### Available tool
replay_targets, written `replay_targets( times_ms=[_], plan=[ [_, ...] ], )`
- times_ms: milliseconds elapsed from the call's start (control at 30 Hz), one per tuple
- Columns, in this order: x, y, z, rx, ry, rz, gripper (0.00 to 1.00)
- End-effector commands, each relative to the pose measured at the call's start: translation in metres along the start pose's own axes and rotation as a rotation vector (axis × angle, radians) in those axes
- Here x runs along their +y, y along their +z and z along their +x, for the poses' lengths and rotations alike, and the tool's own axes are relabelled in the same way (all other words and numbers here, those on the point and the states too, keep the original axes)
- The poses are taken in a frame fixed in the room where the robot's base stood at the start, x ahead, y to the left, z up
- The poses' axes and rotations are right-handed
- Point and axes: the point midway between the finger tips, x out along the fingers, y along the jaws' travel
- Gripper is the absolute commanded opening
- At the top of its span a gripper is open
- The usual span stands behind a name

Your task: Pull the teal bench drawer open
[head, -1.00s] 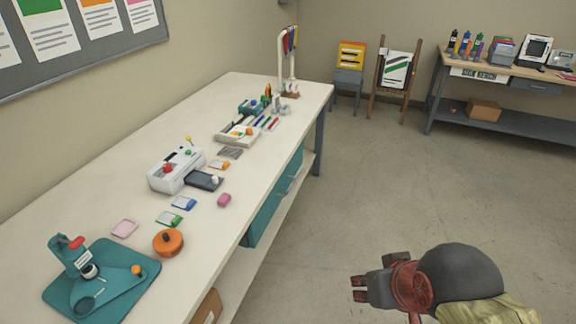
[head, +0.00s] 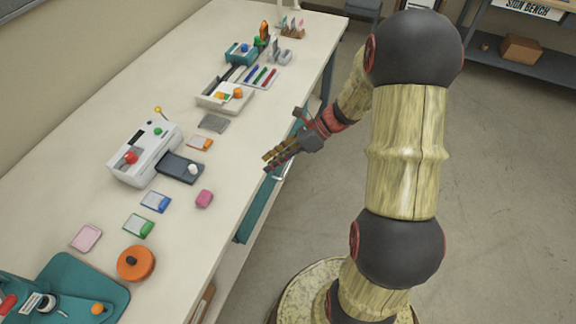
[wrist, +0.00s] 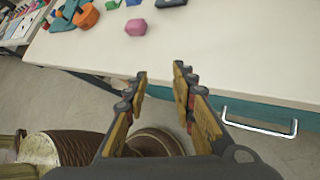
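The teal bench drawer (head: 250,217) sits under the front edge of the white-topped bench, its front partly hidden by my gripper and the bench top. Its pale bar handle (head: 281,174) shows just below my fingers. In the wrist view the teal drawer front (wrist: 288,112) is at the right, with the silver handle (wrist: 262,130) standing out from it. My gripper (head: 268,161) is open and empty beside the bench edge. In the wrist view its spread fingers (wrist: 160,74) point at the bench edge, left of the handle and apart from it.
The bench top (head: 225,165) holds a white laminator (head: 143,155), a pink block (head: 204,198), an orange round tin (head: 136,263) and several coloured cards. A cardboard box (head: 522,47) lies on a shelf at the far right. The floor beside the bench is clear.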

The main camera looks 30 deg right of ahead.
Motion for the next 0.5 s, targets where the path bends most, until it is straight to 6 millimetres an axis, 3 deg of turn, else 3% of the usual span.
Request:
replay_targets(
  times_ms=[100, 300, 500],
  plan=[
    [-0.045, -0.033, 0.004, -0.161, -0.005, 0.326, 0.26],
    [-0.113, -0.096, 0.005, -0.441, 0.004, 0.826, 0.26],
    [-0.155, -0.156, 0.005, -0.669, 0.031, 1.178, 0.26]
  ],
)
